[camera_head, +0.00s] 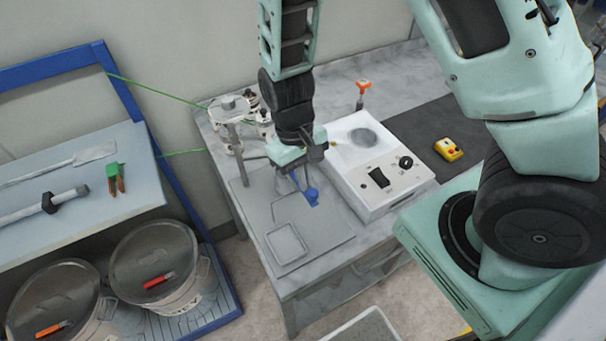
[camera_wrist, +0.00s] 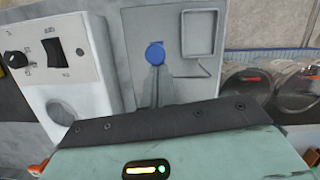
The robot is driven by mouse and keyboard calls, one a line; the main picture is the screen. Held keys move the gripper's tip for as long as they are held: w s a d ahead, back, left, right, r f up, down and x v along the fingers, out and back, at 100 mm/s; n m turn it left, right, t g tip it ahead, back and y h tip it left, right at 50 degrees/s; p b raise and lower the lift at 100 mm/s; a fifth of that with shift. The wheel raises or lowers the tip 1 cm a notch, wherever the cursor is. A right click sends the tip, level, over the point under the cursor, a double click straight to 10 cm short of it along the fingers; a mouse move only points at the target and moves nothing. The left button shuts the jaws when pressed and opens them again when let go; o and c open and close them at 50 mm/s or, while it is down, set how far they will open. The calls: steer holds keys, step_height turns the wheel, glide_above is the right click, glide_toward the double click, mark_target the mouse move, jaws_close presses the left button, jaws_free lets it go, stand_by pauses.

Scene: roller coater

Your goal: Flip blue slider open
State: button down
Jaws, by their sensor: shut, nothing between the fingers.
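The blue slider (camera_head: 312,195) is a small blue piece on the flat grey plate (camera_head: 327,238) on the table, left of the white control box. It also shows in the wrist view (camera_wrist: 155,54) as a round blue shape on the grey plate. My gripper (camera_head: 303,186) points down over the plate, with its fingertips close beside the slider. In the wrist view the shut fingers (camera_wrist: 157,80) reach up to the slider's near edge. I cannot tell whether they touch it. The fingers hold nothing. A square recessed outline (camera_head: 287,243) lies on the plate nearer the front.
The white box (camera_head: 372,160) with a black switch and knob stands right of the plate. A yellow device (camera_head: 448,149) lies on a dark mat. A metal stand (camera_head: 230,108) is behind. A shelf (camera_head: 75,180) and lidded buckets (camera_head: 153,262) are at left.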

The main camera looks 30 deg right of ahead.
mark_target(298, 185)
steer(key=shift+s, duration=0.1)
steer(key=p+v, duration=0.8)
steer(key=v, duration=0.2)
steer(key=shift+p, duration=0.4)
steer(key=s+a+n+t+y+b, duration=0.1)
steer(key=s+a+n+b, duration=0.1)
steer(key=s+a+b, duration=0.6)
steer(key=s+d+f+n+t+b, duration=0.1)
steer(key=s+n+b, duration=0.3)
steer(key=b, duration=0.7)
steer(key=shift+s+d+f+t, duration=0.4)
steer(key=shift+s+d+f, duration=0.3)
steer(key=shift+s, duration=0.7)
